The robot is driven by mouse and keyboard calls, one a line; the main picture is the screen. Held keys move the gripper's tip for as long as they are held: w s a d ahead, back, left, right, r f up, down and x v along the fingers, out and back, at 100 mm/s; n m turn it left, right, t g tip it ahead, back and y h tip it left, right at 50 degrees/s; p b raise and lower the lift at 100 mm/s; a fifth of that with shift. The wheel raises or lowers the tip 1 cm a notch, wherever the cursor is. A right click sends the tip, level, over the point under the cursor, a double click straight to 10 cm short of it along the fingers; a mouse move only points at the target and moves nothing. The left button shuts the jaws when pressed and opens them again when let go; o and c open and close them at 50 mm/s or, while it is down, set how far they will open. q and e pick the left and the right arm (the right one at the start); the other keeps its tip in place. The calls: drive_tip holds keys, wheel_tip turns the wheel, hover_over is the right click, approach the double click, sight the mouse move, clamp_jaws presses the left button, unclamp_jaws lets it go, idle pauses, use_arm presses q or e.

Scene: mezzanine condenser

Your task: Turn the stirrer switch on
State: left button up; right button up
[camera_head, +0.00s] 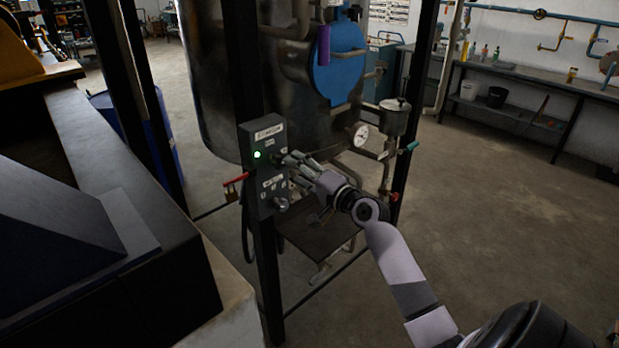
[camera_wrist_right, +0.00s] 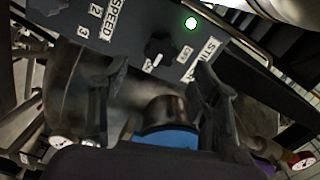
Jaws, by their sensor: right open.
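The grey stirrer control box (camera_head: 262,170) is fixed to a dark post, with a white label at its top and a lit green lamp (camera_head: 257,155). In the right wrist view the panel is tilted and shows a black rotary switch (camera_wrist_right: 158,48) with a white mark beside the lit lamp (camera_wrist_right: 191,22). A "SPEED" label (camera_wrist_right: 115,20) with numbers lies left of the switch. My right gripper (camera_head: 289,168) is in front of the box. In the wrist view its open fingers (camera_wrist_right: 152,88) lie on either side below the switch, with nothing between them. My left gripper is not in view.
A large metal tank (camera_head: 215,90) with a blue round cover (camera_head: 338,65) stands behind the box. A red lever (camera_head: 237,181) with a padlock sticks out left of it. Pipes and a gauge (camera_head: 361,134) are close on the right. The floor farther right is clear.

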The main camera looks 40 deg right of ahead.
drive_tip(key=shift+s+d, duration=0.15)
drive_tip(key=shift+s, duration=2.05)
